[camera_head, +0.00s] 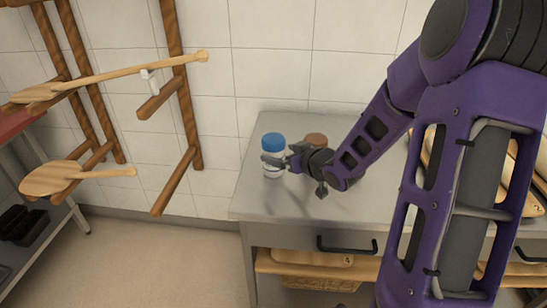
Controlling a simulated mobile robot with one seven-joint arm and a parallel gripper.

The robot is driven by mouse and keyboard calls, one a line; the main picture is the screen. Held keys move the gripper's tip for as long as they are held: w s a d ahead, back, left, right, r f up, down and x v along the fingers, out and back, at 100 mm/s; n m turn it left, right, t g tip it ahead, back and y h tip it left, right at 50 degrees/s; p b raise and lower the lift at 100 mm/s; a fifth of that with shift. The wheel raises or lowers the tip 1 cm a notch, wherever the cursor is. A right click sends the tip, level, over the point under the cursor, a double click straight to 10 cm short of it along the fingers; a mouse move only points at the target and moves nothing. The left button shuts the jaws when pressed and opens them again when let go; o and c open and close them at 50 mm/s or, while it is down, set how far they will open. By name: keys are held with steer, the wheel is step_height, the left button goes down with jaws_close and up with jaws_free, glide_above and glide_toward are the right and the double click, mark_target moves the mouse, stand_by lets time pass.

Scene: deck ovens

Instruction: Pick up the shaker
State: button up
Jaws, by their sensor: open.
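A shaker with a blue lid (273,142) and a pale body stands upright on the left part of the steel counter. My gripper (276,162) is at the shaker, with a finger across the front of its body. The gripper is open. I cannot tell whether the fingers touch the shaker, and the far finger is hard to make out. A second container with a brown top (315,139) stands just to the right, partly hidden behind my gripper and wrist.
The steel counter (255,200) has free room at its front left. Wooden boards (522,180) lie at the right, partly behind my arm. A wooden rack (182,90) holding wooden peels (60,178) stands at the left. A drawer handle (346,247) juts from the counter front.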

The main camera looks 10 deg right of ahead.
steer(key=x, duration=0.2)
steer(key=b+x, duration=0.1)
steer(key=x, duration=0.2)
steer(key=shift+s+f, duration=0.15)
steer(key=shift+f, duration=0.05)
steer(key=shift+r, duration=0.15)
steer(key=c, duration=1.5)
